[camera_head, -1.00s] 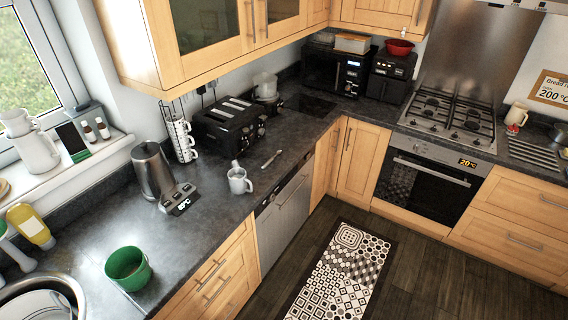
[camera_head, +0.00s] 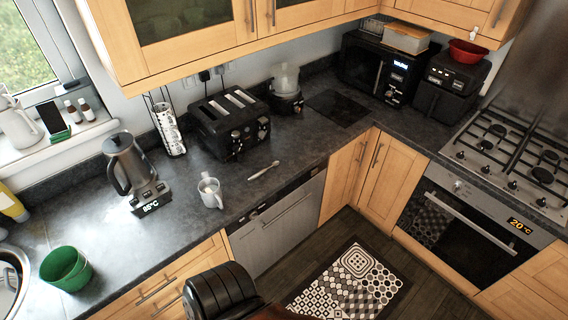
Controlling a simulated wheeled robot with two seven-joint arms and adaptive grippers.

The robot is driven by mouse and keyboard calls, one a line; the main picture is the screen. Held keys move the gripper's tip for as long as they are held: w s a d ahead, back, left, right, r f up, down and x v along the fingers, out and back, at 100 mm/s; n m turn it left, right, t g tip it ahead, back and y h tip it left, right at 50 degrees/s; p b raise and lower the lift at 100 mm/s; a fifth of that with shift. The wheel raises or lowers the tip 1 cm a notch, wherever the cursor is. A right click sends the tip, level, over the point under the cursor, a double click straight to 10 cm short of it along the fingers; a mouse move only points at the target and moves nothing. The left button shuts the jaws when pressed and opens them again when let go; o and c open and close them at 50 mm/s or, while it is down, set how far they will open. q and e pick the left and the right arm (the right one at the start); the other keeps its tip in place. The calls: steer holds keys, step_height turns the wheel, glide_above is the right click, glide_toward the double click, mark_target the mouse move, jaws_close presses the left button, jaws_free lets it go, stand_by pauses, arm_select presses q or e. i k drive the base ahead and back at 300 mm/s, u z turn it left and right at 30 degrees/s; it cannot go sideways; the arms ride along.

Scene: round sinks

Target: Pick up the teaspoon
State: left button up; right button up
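The teaspoon (camera_head: 263,171) is a small, light-coloured spoon. It lies flat on the dark grey counter, to the right of a white mug (camera_head: 210,193) and in front of the black toaster (camera_head: 229,124). It is apart from both and lies slantwise, one end pointing up and to the right. Nothing covers it. A black ribbed part of my own body shows at the bottom edge, well below the teaspoon. Neither of my grippers can be made out in the view.
A kettle (camera_head: 126,170) and a mug rack (camera_head: 168,130) stand left of the toaster. A green bowl (camera_head: 66,268) sits at the lower left. The counter (camera_head: 290,146) around the teaspoon is clear. Wall cupboards (camera_head: 200,25) overhang the back. A dishwasher front (camera_head: 285,222) lies below the counter edge.

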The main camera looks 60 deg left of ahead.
mark_target(276, 162)
steer(key=u, duration=0.35)
steer(key=i, duration=0.85)
steer(key=u, duration=0.7)
